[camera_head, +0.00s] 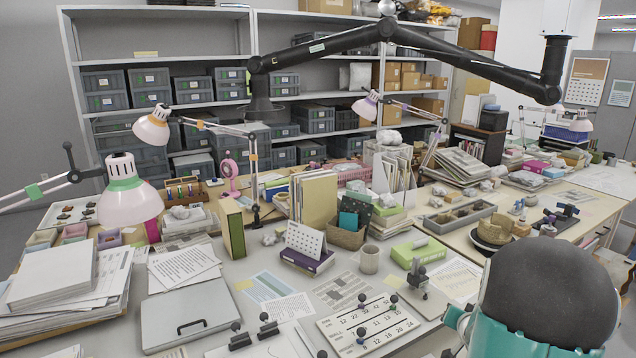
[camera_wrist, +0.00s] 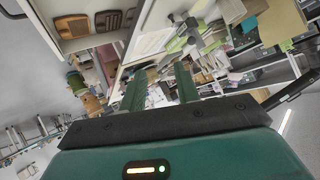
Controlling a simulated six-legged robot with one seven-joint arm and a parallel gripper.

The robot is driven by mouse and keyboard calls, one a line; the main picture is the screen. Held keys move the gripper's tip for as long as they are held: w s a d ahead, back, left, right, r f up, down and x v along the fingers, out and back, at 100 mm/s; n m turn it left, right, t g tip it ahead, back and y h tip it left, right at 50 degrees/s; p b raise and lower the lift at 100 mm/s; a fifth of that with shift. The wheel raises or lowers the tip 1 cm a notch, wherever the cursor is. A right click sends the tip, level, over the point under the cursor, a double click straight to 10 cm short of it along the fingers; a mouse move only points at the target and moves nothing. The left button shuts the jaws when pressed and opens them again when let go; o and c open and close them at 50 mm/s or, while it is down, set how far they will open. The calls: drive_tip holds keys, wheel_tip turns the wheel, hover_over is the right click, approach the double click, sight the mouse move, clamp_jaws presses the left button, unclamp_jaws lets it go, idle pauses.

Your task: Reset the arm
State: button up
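My gripper (camera_wrist: 160,88) shows in the wrist view with its two green fingers apart and nothing held between them. The wrist view is strongly tilted, and the cluttered room lies beyond the fingers. Neither finger visibly touches anything. In the head view, a rounded dark and teal part of my arm (camera_head: 548,300) fills the lower right corner. The fingers cannot be made out in the head view.
A grey desk (camera_head: 120,335) is crowded with paper stacks (camera_head: 60,285), a number board (camera_head: 370,325), a mug (camera_head: 369,260) and books. Pink lamps (camera_head: 130,200) and a black jointed overhead arm (camera_head: 385,30) reach over it. Shelves (camera_head: 165,60) with grey bins stand behind.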

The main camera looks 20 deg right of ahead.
drive_tip(key=a+r+n+y, duration=0.15)
drive_tip(key=a+r, duration=0.25)
drive_tip(key=a, duration=0.4)
drive_tip(key=w+a+r+n+g, duration=0.1)
drive_tip(key=a+r+n, duration=0.1)
drive_tip(key=a+r, duration=0.4)
drive_tip(key=a+r+n+y, duration=0.1)
drive_tip(key=a+r, duration=0.2)
drive_tip(key=a, duration=0.6)
drive_tip(key=s+a+r+n+g+y, duration=0.1)
drive_tip(key=s+a+r+n+y, duration=0.1)
drive_tip(key=s+a, duration=0.5)
drive_tip(key=s+a+r+n+g+y, duration=0.1)
drive_tip(key=s+a+n, duration=0.4)
drive_tip(key=a, duration=0.9)
drive_tip(key=shift+s+a+r+g+y, duration=0.4)
drive_tip(key=shift+s+y, duration=0.25)
drive_tip(key=shift+s, duration=0.45)
drive_tip(key=shift+d, duration=0.25)
